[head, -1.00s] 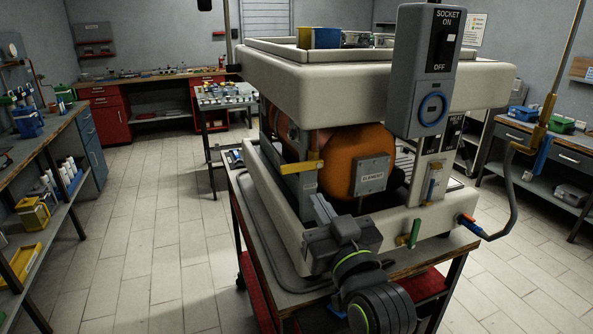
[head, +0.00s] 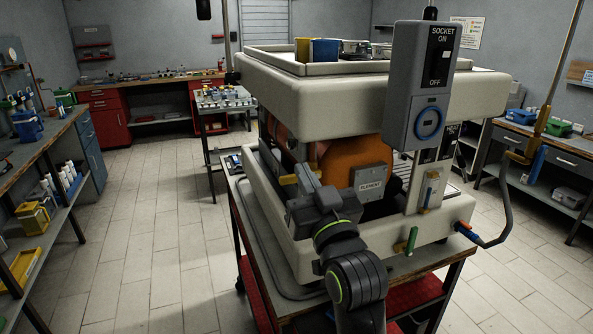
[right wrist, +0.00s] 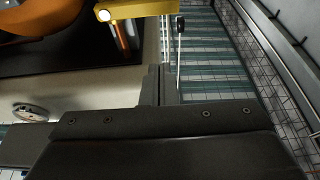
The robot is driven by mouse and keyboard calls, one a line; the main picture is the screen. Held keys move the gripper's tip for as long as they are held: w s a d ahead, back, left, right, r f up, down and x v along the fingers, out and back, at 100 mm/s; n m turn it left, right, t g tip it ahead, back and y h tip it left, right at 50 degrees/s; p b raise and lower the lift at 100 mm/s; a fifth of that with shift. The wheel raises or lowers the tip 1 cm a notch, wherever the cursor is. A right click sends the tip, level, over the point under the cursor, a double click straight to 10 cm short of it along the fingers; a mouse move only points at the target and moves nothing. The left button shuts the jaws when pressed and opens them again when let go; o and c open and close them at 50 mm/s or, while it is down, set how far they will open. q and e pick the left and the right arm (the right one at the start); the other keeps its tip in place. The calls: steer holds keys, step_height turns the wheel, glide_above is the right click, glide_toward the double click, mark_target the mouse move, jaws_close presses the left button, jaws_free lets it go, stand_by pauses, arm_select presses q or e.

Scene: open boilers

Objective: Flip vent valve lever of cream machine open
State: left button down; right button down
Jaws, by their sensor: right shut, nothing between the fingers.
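The cream machine (head: 370,85) stands on a cart, with an orange boiler (head: 333,160) in its open middle. A yellow lever (head: 287,180), apparently the vent valve lever, sits left of the boiler. It lies about level, and my gripper hides part of it in the head view. In the right wrist view the lever (right wrist: 150,8) crosses the top edge, with a copper-coloured stem below it. My right gripper (head: 306,176) is shut and empty beside the lever. In the right wrist view its fingertips (right wrist: 160,72) are just below the lever; contact cannot be told. My left gripper is out of view.
A grey socket box (head: 418,90) hangs at the machine's front right. The ELEMENT plate (head: 370,184) is right of my gripper. Open floor lies to the left.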

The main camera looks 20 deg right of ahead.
steer(key=p+x, duration=0.2)
steer(key=x, duration=0.3)
step_height(320, 180, down, 4)
steer(key=shift+s+f, duration=0.1)
